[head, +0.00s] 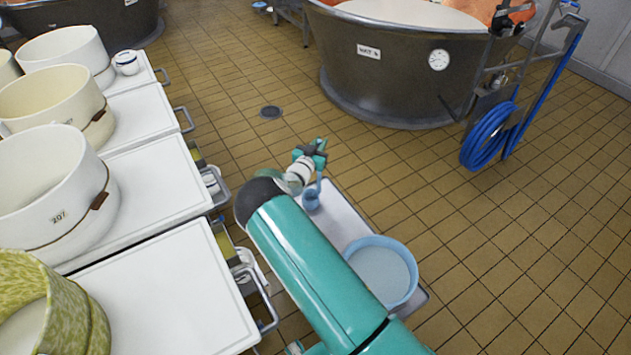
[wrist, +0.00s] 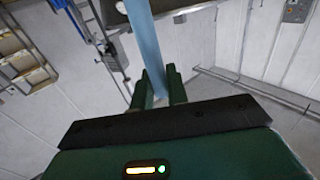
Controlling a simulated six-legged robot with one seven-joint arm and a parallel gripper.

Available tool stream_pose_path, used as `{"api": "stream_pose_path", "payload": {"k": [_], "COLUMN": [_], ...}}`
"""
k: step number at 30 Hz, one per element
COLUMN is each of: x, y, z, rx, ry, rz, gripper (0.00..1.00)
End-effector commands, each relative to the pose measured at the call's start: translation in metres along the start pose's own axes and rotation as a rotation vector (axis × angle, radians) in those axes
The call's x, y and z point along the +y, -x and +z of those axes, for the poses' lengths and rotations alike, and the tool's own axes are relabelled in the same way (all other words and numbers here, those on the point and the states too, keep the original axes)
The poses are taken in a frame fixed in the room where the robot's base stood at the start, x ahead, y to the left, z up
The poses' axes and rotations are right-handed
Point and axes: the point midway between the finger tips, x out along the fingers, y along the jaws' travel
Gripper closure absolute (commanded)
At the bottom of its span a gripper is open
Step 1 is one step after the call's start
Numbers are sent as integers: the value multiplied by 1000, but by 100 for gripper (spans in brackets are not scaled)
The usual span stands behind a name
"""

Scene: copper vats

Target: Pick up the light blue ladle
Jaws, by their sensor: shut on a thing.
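The light blue ladle (head: 312,197) hangs from my gripper (head: 318,154) in the head view, its bowl low and over the narrow grey tray surface (head: 345,226). I cannot tell whether the bowl touches that surface. In the wrist view, the ladle's light blue handle (wrist: 145,38) runs up and away from between the fingers of my gripper (wrist: 159,75). The jaws are shut on the handle. My arm hides part of the grey surface in the head view.
A light blue basin (head: 384,274) with pale contents stands on the grey surface. White counters (head: 150,190) with several cream tubs (head: 50,190) line the left. A large vat (head: 400,75) and a cart with blue hose (head: 488,138) stand beyond. Tiled floor (head: 510,235) is clear on the right.

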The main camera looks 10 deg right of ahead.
Motion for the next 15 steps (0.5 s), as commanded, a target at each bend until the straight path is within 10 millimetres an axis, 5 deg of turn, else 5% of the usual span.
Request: {"api": "stream_pose_path", "payload": {"k": [8,15], "x": [0,0], "y": [0,0], "z": [-6,-35], "rx": [1,2], "ry": [-1,-3], "rz": [1,1], "gripper": [100,100]}}
